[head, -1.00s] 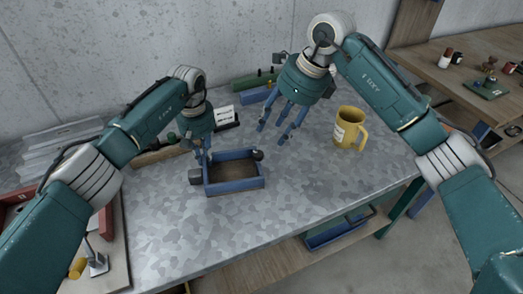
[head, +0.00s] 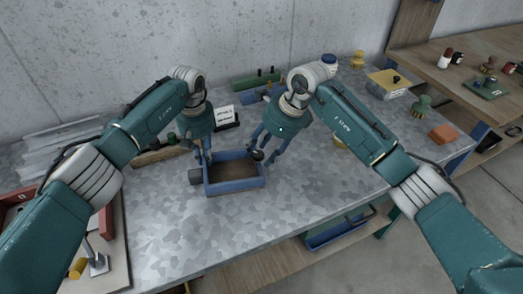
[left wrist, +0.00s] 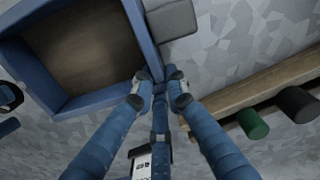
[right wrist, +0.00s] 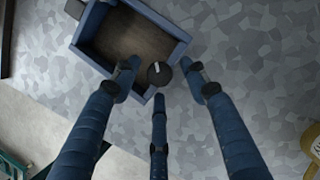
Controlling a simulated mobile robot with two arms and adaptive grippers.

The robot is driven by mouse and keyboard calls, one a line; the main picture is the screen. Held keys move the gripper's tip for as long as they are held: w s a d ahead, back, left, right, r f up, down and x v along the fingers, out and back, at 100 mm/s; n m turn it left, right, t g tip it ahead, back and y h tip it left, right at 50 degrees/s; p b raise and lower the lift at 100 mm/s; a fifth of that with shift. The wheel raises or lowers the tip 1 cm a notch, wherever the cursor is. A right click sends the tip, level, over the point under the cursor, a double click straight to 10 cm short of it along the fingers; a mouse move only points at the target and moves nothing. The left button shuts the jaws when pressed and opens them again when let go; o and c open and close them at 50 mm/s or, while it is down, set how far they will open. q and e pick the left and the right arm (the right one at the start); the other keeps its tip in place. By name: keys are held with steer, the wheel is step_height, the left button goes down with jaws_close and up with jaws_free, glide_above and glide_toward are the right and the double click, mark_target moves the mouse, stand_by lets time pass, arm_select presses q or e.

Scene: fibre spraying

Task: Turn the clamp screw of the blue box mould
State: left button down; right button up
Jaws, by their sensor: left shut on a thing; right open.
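The blue box mould (head: 236,186) stands on the grey table, open at the top with a brown inside. Its dark round clamp screw knob (head: 258,155) sits at the far right corner. My left gripper (head: 205,158) is shut on the mould's wall near the far left corner; the left wrist view shows the fingers (left wrist: 159,88) at that wall. My right gripper (head: 270,155) is open above the knob. In the right wrist view its fingers (right wrist: 165,75) are spread around the knob (right wrist: 159,74), with a gap on the right side.
A dark grey block (head: 195,177) is at the mould's left side. A small white sign (head: 225,114) and a green block (head: 255,81) stand behind. A yellow mug (head: 340,142) is mostly hidden by my right arm. The table front is clear.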

steer(key=shift+f, duration=0.2)
steer(key=shift+c, duration=0.2)
steer(key=c, duration=1.1)
steer(key=shift+o, duration=0.2)
steer(key=m+t, duration=0.1)
steer(key=m, duration=0.3)
steer(key=shift+h, duration=0.4)
arm_select(q)
steer(key=shift+a, duration=0.1)
arm_select(e)
steer(key=shift+s+a+m+t+h, duration=0.15)
steer(key=shift+m+t+h, duration=0.25)
steer(key=shift+m, duration=0.95)
steer(key=shift+s+a+m+t+h, duration=0.1)
steer(key=shift+m+t+h, duration=0.3)
steer(key=shift+m, duration=0.95)
steer(key=o, duration=1.1)
